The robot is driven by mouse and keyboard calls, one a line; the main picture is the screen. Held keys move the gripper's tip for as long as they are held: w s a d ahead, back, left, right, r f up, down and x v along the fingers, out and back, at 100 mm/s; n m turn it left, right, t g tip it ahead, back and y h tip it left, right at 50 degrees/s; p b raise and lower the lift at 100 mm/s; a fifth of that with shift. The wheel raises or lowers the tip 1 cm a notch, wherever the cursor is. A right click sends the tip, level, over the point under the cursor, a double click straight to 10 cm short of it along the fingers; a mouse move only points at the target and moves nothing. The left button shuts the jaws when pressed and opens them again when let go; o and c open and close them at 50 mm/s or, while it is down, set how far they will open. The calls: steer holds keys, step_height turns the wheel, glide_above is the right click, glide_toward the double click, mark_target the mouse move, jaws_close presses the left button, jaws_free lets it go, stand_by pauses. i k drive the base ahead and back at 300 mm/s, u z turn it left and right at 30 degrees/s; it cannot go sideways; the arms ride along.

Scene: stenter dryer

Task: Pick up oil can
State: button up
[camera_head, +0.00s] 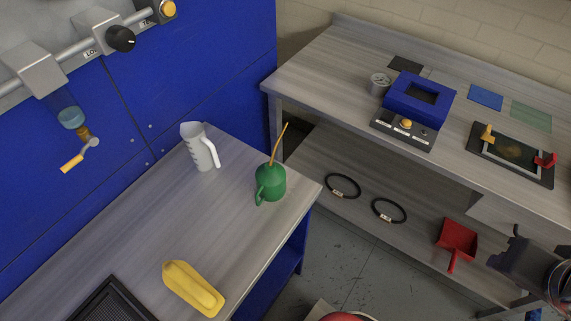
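The oil can (270,183) is green, with a rounded body, a side handle and a long thin yellow-brown spout pointing up and to the right. It stands upright near the right corner of the grey wood-grain bench (130,238). Nothing touches it. A dark grey mechanical part shows at the lower right edge, far from the can. It looks like part of my arm, but I cannot make out its fingertips or anything held.
A white measuring jug (200,147) stands left of the can. A yellow object (193,288) and a black ribbed tray (112,302) lie nearer. A blue machine wall (190,60) rises behind. A second table (330,75) stands to the right, across a floor gap.

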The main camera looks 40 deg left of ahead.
mark_target(270, 176)
steer(key=z, duration=0.05)
steer(key=i, duration=1)
steer(key=u, duration=4.1)
